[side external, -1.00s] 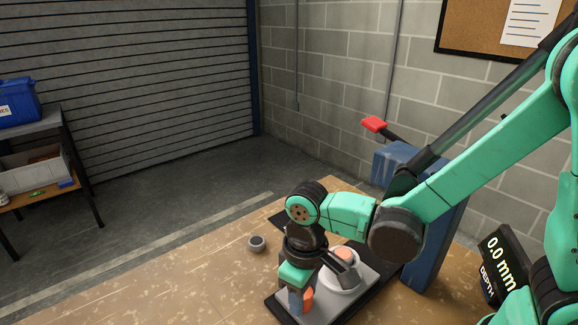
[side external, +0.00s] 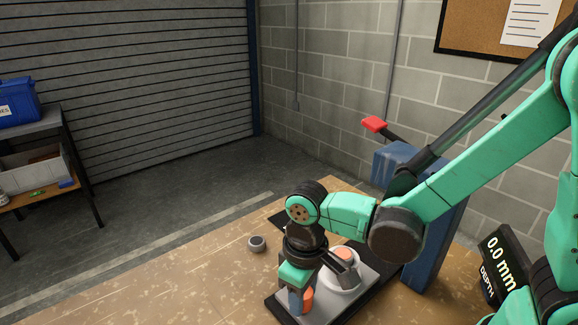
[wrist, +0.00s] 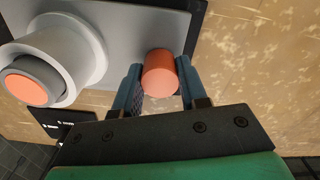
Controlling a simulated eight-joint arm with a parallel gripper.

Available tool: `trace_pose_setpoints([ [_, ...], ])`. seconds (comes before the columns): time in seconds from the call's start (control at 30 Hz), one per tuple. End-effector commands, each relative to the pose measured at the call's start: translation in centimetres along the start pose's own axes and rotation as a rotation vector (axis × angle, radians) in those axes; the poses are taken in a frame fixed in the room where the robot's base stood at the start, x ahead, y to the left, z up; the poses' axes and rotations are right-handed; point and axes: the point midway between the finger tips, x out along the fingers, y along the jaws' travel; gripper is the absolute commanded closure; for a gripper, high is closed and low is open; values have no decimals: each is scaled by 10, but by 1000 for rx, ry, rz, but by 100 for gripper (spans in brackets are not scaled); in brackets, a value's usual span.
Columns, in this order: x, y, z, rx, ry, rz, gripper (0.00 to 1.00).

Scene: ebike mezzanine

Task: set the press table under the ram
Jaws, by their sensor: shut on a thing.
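The press table is a grey plate (side external: 372,284) on a dark base on the bench. It carries a white round holder (side external: 340,276) with a grey, orange-topped piece (side external: 344,254) in it, and an orange round knob (side external: 308,297) near its front end. My gripper (side external: 300,300) points down and is shut on the knob. In the wrist view, the two fingers of my gripper (wrist: 159,73) stand on either side of the knob (wrist: 160,80); the holder (wrist: 92,40) is to the left. The ram is hidden behind my arm.
The blue press column (side external: 432,235) with a red-ended lever (side external: 374,124) stands behind the table, by the block wall. A depth display (side external: 497,265) reads 0.0 mm. A small dark round part (side external: 256,243) lies on the bench (side external: 180,285), left of the table. The bench's left side is clear.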

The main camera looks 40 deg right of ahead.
Motion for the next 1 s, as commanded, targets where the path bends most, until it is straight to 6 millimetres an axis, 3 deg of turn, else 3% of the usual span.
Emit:
trace_pose_setpoints([
  [0.27,0,5,1,3,0,0,100],
  [0.7,0,101,31,10,2,3,100],
  [1.0,0,120,38,1,3,6,100],
])
